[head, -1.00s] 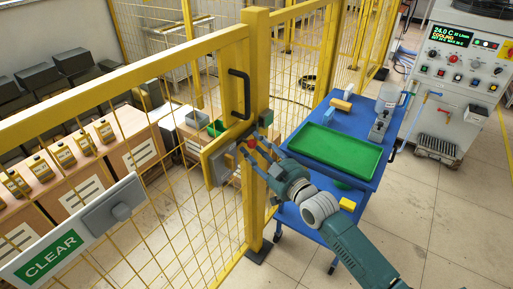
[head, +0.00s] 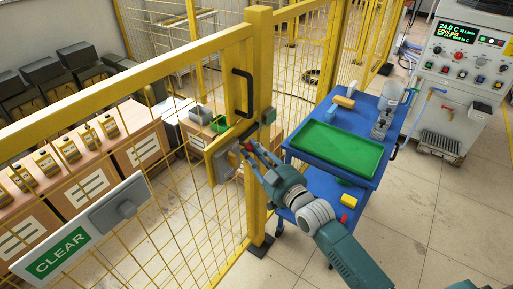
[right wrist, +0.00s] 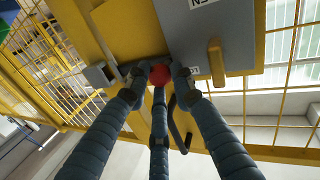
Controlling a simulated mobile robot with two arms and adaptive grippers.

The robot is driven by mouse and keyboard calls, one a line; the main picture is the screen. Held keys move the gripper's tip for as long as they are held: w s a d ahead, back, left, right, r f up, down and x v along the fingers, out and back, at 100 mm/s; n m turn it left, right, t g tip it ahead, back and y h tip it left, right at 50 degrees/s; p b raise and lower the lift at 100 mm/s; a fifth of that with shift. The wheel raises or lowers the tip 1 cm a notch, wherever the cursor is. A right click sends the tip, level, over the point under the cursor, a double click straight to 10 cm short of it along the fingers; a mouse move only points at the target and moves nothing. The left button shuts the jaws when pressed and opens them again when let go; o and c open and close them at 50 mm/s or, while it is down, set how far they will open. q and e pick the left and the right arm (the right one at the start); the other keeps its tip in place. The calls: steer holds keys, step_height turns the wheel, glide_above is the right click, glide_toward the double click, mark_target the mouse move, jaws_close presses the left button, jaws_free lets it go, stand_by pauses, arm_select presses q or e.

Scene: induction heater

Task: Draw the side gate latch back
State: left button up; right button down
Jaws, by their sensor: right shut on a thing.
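The side gate is a yellow frame with mesh (head: 130,79). It has a black pull handle (head: 242,93) near its post edge. Below the handle is a grey latch box (head: 222,160) on a yellow plate. The latch's red knob (head: 248,147) sits at the right of this box, and it also shows in the right wrist view (right wrist: 160,74). My right gripper (head: 248,151) is shut on the red knob. In the right wrist view its three fingers (right wrist: 158,84) close around the knob. The bolt behind the knob is mostly hidden. My left gripper is out of view.
A yellow post (head: 259,60) stands beside the gate edge. A blue cart (head: 325,187) with a green tray (head: 338,147) stands close to the right of my arm. A white CLEAR sign (head: 85,240) hangs on the gate. A control cabinet (head: 459,70) stands farther right.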

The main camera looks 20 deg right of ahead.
steer(key=c, duration=1.8)
jaws_free()
steer(key=shift+a, duration=0.2)
steer(key=o, duration=0.3)
steer(key=shift+s+a+r, duration=0.1)
steer(key=shift+a, duration=0.05)
steer(key=shift+s, duration=0.2)
steer(key=v, duration=1.1)
steer(key=shift+s+r, duration=0.1)
steer(key=shift+s, duration=0.2)
